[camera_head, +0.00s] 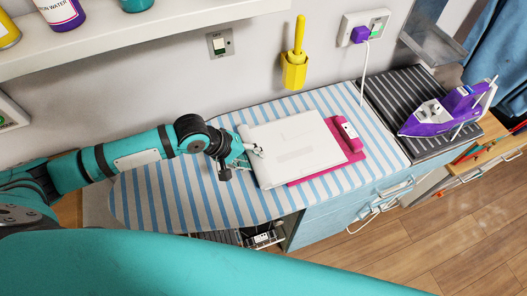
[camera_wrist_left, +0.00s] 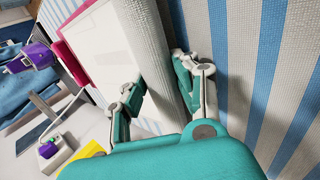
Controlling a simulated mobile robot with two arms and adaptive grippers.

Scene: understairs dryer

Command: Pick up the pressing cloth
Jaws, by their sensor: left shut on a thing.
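The pressing cloth (camera_head: 290,147) is a white, flat, folded piece lying over a pink clipboard-like thing (camera_head: 341,133) on the striped ironing board. My left gripper (camera_head: 256,155) is at the cloth's left edge, shut on it. In the left wrist view my left gripper (camera_wrist_left: 160,90) has one finger on each side of the white cloth (camera_wrist_left: 150,40). Whether the cloth is lifted clear of the pink thing is hard to tell. My right gripper is not in view.
The blue-striped ironing board (camera_head: 160,195) has free room at the left. A purple iron (camera_head: 445,108) stands on a dark striped pad (camera_head: 400,90) at the right. A yellow holder (camera_head: 294,72) and a plugged socket (camera_head: 364,27) are on the wall. A shelf (camera_head: 150,40) overhangs at the upper left.

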